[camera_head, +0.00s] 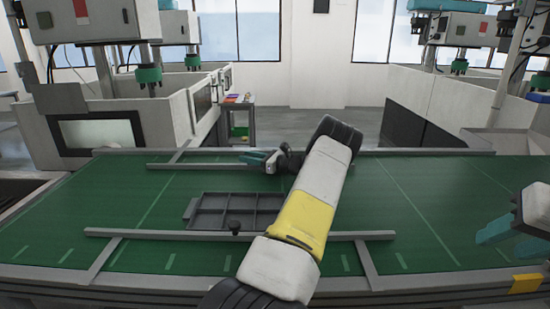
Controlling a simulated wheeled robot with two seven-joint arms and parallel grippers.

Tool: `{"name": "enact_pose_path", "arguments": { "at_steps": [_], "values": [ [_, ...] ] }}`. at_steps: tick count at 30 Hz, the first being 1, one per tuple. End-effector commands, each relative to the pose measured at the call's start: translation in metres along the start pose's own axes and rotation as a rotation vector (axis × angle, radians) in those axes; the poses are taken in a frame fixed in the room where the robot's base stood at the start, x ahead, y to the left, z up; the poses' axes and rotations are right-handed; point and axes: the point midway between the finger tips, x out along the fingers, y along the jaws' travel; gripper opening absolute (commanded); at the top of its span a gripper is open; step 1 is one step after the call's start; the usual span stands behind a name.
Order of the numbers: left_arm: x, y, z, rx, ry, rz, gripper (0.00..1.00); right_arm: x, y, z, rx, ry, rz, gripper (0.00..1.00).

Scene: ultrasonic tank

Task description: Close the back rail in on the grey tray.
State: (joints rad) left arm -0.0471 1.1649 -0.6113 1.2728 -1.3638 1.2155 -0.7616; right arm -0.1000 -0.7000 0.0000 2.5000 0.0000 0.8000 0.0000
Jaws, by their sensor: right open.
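The grey tray (191,208), with several compartments, lies flat on the green belt. The back rail (200,166) is a thin grey bar beyond the tray, with a strip of green belt between them. Its right part is hidden behind my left arm. My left gripper (258,158), with teal fingers, is over the back rail near the arm; its finger gap is too small to tell. A dark part beside it may be the rail's knob. My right gripper (496,232) is open and empty at the right edge, away from the tray.
Rail supports slant at both ends. My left arm crosses the belt and covers the area right of the tray. The green belt (430,200) is clear to the right.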

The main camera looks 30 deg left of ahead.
Motion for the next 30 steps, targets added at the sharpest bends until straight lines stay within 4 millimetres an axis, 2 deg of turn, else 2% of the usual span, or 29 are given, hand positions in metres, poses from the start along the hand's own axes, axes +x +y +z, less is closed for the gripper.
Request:
{"name": "enact_pose_path", "arguments": {
  "at_steps": [1,3,4,30],
  "values": [
    [-0.0001,-0.0002,0.0000,0.000,0.000,-0.001,0.16,0.0000,0.0000,0.0000,0.000,0.000,0.000,0.45],
    [-0.0002,-0.0003,0.0000,0.000,0.000,-0.001,0.02,0.0000,0.0000,0.0000,0.000,0.000,0.000,0.45],
    [-0.0002,-0.0003,0.0000,0.000,0.000,-0.001,0.00,0.0000,0.0000,0.0000,0.000,0.000,0.000,0.45],
    [-0.0005,-0.0006,0.0000,0.000,0.001,-0.002,0.00,0.0000,0.0000,0.0000,0.000,0.000,0.000,0.45]
  ]
}}
